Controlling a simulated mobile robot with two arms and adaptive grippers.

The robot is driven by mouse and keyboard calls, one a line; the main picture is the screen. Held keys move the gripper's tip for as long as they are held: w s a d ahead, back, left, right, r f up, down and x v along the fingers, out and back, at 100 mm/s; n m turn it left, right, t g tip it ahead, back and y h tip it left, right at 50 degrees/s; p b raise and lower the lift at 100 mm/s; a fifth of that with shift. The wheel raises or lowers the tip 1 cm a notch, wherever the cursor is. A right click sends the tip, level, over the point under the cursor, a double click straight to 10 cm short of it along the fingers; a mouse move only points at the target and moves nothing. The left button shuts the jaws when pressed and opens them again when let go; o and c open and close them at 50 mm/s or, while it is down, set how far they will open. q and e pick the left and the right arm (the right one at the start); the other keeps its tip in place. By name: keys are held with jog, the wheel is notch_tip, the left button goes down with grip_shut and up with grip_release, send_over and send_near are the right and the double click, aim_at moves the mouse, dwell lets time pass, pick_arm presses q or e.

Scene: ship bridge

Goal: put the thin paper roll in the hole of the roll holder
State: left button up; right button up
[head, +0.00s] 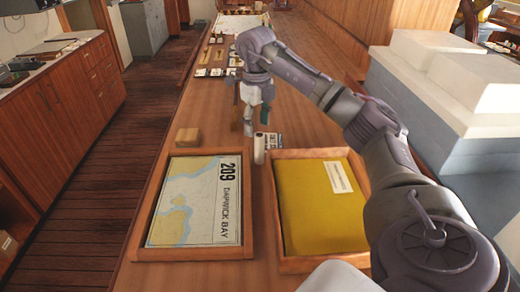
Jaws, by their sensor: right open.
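A small white paper roll (260,149) stands upright on the wooden table, just behind the gap between two trays. My right gripper (256,122) points down above and behind the roll in the picture. It is open, and I see nothing held in it. A small tan wooden block (187,137) lies behind the left tray. It may be the roll holder, but I cannot make out a hole in it. My left gripper is out of view.
A left tray (190,253) holds a chart marked 209 Dapwick Bay. A right tray (305,265) holds a yellow folder (318,212). A small printed card (273,141) lies by the roll. Several small items lie farther back. A grey-white console (445,110) stands at the right.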

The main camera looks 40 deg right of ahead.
aim_at(259, 135)
jog(key=shift+d+f, duration=0.1)
jog(key=shift+f, duration=0.5)
jog(key=shift+d+f, duration=0.1)
jog(key=shift+f, duration=0.4)
jog(key=f+p, duration=0.1)
jog(key=f, duration=0.3)
jog(key=shift+d+f+p, duration=0.2)
jog(key=shift+p, duration=0.15)
jog(key=shift+f, duration=0.25)
jog(key=c, duration=0.4)
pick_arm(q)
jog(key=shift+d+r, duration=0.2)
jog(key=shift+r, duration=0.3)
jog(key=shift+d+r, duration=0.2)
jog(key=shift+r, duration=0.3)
pick_arm(e)
grip_shut()
